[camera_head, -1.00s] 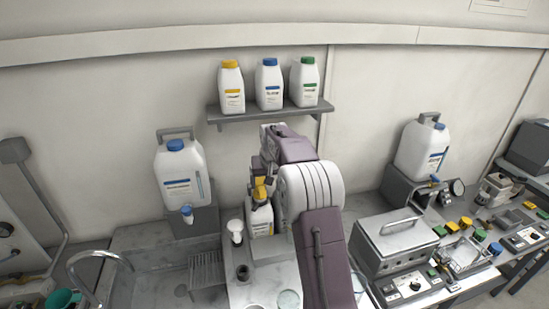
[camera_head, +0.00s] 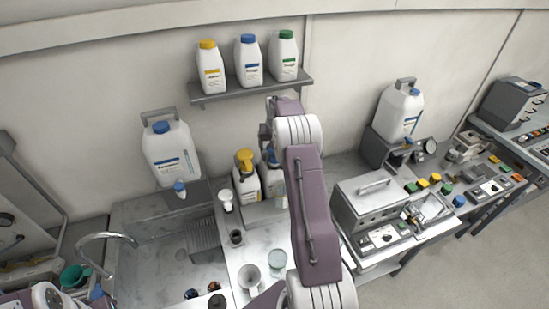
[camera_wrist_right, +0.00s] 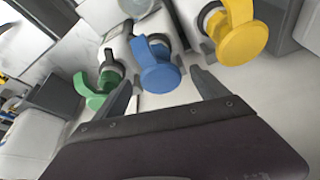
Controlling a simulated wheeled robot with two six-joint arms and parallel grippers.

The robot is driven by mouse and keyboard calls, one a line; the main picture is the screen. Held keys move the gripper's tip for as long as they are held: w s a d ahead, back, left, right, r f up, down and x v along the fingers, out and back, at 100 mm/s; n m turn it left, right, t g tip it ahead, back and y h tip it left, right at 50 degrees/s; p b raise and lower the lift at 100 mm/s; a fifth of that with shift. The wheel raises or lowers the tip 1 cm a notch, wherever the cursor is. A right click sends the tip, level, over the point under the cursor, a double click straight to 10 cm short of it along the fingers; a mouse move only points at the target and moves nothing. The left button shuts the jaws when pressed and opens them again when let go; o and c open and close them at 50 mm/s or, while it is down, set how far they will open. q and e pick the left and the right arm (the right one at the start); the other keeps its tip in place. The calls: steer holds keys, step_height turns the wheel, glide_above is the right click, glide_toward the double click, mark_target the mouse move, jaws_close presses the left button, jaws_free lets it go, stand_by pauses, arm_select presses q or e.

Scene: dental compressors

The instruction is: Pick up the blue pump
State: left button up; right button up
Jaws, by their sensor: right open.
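The blue pump (camera_wrist_right: 158,68) sits on a bottle between my right gripper's two spread fingers (camera_wrist_right: 163,94) in the right wrist view. I cannot tell whether the fingers touch it. In the head view only a bit of the blue pump (camera_head: 272,157) shows beside my right arm. The yellow pump (camera_wrist_right: 243,38) is on one side of it in the wrist view and the green pump (camera_wrist_right: 95,90) on the other. The yellow pump also tops a white bottle in the head view (camera_head: 244,160). My right gripper is mostly hidden behind its arm there.
A shelf (camera_head: 255,90) with three capped bottles hangs above the pumps. A white canister (camera_head: 172,150) stands to the left, above a sink (camera_head: 155,265). A metal box (camera_head: 372,205) stands to the right. Small cups are on the counter in front.

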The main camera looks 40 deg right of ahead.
mark_target(275, 161)
steer(key=p+x, duration=0.1)
steer(key=x, duration=0.2)
steer(key=shift+p, duration=0.4)
steer(key=shift+w+d+f, duration=0.15)
steer(key=shift+w+f, duration=0.15)
steer(key=shift+f, duration=0.15)
steer(key=shift+s+r, duration=0.2)
steer(key=c, duration=1.6)
jaws_close()
arm_select(q)
step_height(275, 161, up, 3)
steer(key=shift+f, duration=0.1)
arm_select(e)
steer(key=shift+w+f, duration=0.1)
arm_select(q)
steer(key=shift+f, duration=0.15)
